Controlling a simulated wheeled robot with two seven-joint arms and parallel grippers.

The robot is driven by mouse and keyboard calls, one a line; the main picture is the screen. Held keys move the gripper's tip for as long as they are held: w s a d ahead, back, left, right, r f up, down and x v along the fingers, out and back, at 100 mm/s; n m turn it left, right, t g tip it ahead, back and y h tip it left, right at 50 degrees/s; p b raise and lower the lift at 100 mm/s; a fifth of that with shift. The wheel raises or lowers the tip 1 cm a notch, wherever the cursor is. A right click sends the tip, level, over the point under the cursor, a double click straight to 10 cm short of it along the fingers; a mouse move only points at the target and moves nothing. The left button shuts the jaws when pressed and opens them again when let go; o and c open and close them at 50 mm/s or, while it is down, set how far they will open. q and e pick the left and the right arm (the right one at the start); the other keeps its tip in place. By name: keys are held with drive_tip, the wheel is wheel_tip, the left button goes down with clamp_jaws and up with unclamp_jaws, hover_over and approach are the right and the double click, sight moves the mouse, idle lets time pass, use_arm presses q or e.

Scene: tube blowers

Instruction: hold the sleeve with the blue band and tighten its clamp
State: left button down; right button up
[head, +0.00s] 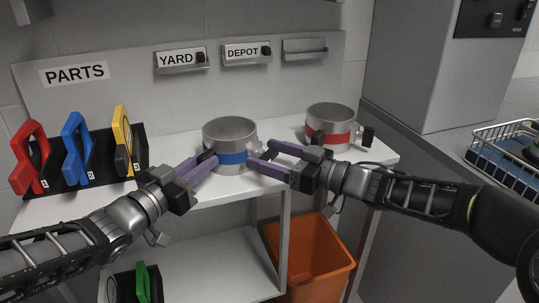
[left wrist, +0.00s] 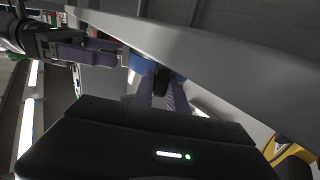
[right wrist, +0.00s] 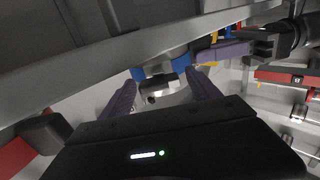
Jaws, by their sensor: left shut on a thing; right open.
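The blue-banded sleeve, a metal cylinder (head: 230,135), stands on the shelf top between my grippers. Its blue band also shows in the right wrist view (right wrist: 180,58). My left gripper (head: 211,160) is shut on the dark grip at the sleeve's left side; in the left wrist view its fingers (left wrist: 161,92) meet a dark piece beside the blue band. My right gripper (head: 262,154) is open at the sleeve's right side. In the right wrist view the silver clamp (right wrist: 161,84) lies between and just beyond the spread fingers (right wrist: 165,82). Contact there cannot be told.
A red-banded sleeve (head: 330,120) stands close behind my right gripper. A black rack (head: 97,168) with red, blue and yellow-handled tools is at left. YARD (head: 180,58) and DEPOT (head: 245,52) holders are on the back panel. An orange bin (head: 310,255) stands below.

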drive_tip(key=v, duration=1.2)
use_arm(q)
drive_tip(key=c, duration=1.3)
unclamp_jaws()
drive_tip(key=shift+o, duration=0.2)
drive_tip(key=shift+s+a, duration=0.1)
drive_tip(key=v, duration=1.1)
drive_tip(key=shift+s+a, duration=0.25)
drive_tip(key=shift+s, duration=0.1)
drive_tip(key=shift+d+f, duration=0.1)
drive_tip(key=shift+f, duration=0.05)
use_arm(e)
drive_tip(key=shift+f, duration=0.1)
